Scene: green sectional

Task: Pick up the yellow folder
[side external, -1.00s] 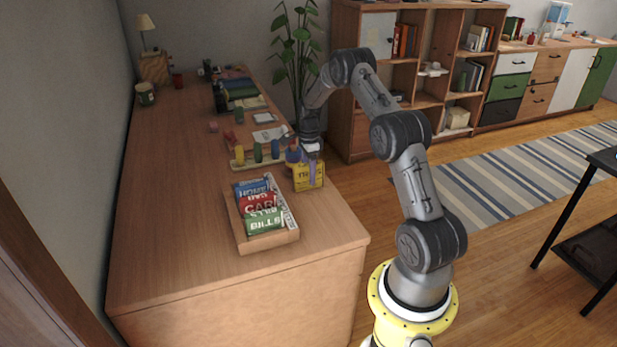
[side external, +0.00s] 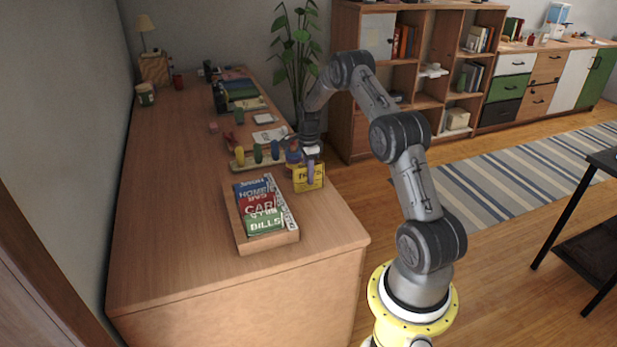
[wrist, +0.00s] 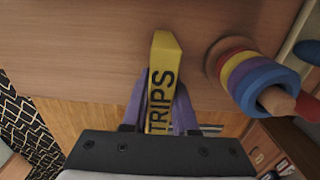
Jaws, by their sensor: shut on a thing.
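The yellow folder (side external: 300,179), labelled TRIPS, is upright near the right edge of the wooden desk in the side view. In the wrist view the yellow folder (wrist: 164,85) lies between the two purple fingers of my gripper (wrist: 160,108). My gripper (side external: 310,170) points down at the folder and is shut on it, one finger on each side. I cannot tell whether the folder's lower edge touches the desk.
A wooden tray (side external: 272,246) with folders, including CAR and BILLS, sits just left of the gripper. A ring stacker (wrist: 254,80) stands close beside the folder. Coloured pegs (side external: 258,153) on a board stand behind. The desk's left side (side external: 165,220) is clear.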

